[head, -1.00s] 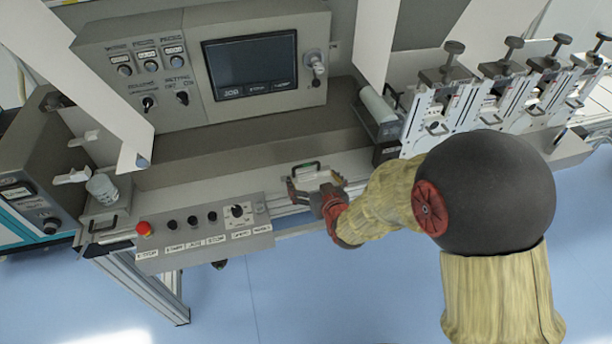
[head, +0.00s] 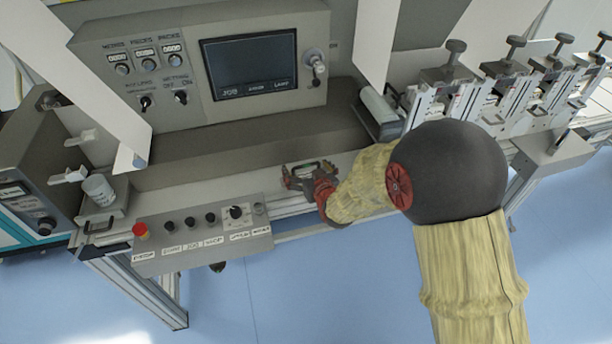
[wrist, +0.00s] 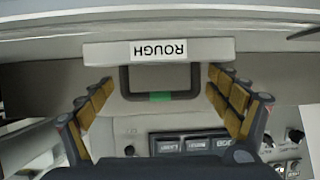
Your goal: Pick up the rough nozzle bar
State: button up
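The rough nozzle bar (wrist: 210,50) is a pale bar with a label reading ROUGH, upside down in the wrist view. Its dark U-shaped handle (wrist: 123,82) with a green patch lies between the fingers of my gripper (wrist: 160,100). The fingers are spread, with a gap on both sides of the handle. In the head view my gripper (head: 302,176) is at the machine's front ledge, behind the control box. The bar is mostly hidden by the gripper there, with a green spot showing between the fingers.
A control box (head: 205,240) with a red stop button (head: 140,230) stands in front to the left. A console with a screen (head: 250,66) rises behind. Several clamp units (head: 440,100) stand at the right. A white cup-like cylinder (head: 98,190) sits at the left.

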jog(key=shift+s+f, duration=0.15)
jog(key=shift+f, duration=0.05)
jog(key=c, duration=1.4)
jog(key=shift+r, duration=0.1)
jog(key=shift+c, duration=0.3)
